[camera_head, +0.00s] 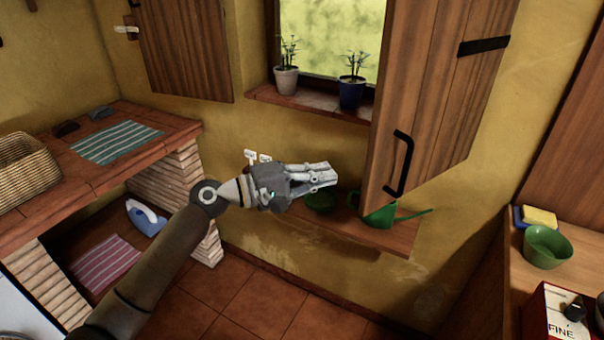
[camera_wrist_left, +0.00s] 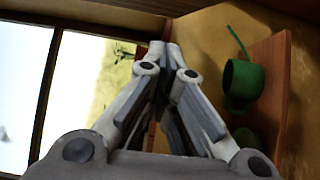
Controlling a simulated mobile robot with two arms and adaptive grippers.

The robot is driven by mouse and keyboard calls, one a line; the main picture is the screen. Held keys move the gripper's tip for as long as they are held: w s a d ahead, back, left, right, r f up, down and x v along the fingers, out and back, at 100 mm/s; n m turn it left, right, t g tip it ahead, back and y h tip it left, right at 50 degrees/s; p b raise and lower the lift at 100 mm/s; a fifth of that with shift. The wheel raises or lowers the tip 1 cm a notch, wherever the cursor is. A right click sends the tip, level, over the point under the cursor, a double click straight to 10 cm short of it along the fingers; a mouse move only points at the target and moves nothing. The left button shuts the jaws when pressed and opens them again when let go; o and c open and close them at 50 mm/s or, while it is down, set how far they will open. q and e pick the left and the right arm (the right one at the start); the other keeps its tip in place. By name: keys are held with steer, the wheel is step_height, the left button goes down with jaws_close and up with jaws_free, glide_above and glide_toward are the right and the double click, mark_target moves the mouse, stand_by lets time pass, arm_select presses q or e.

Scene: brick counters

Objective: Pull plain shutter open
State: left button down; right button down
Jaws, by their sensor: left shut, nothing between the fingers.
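A wooden plank shutter (camera_head: 440,85) with a black pull handle (camera_head: 401,165) and a dark hinge strap stands swung out at an angle on the right side of the window. A second wooden shutter (camera_head: 185,45) stands on the left side of the window. I cannot tell for certain which one is the plain shutter. My left gripper (camera_head: 331,174) is shut and empty, left of the black handle and apart from it. The fingers also show in the left wrist view (camera_wrist_left: 172,48), with bright window panes to their left. My right gripper is not in view.
Potted plants (camera_head: 352,90) stand on the window sill (camera_head: 310,103). A low shelf (camera_head: 400,236) under the right shutter holds a green watering can (camera_head: 379,212). Brick counter (camera_head: 140,145) stands left; wooden counter (camera_head: 518,265) with a green bowl (camera_head: 547,246) stands right.

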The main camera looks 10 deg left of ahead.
arm_select(q)
steer(key=d+p, duration=0.1)
steer(key=d, duration=0.1)
steer(key=s+d+p, duration=0.1)
steer(key=d, duration=0.2)
steer(key=shift+s+d, duration=0.1)
steer(key=shift+d, duration=0.2)
steer(key=shift+p, duration=0.3)
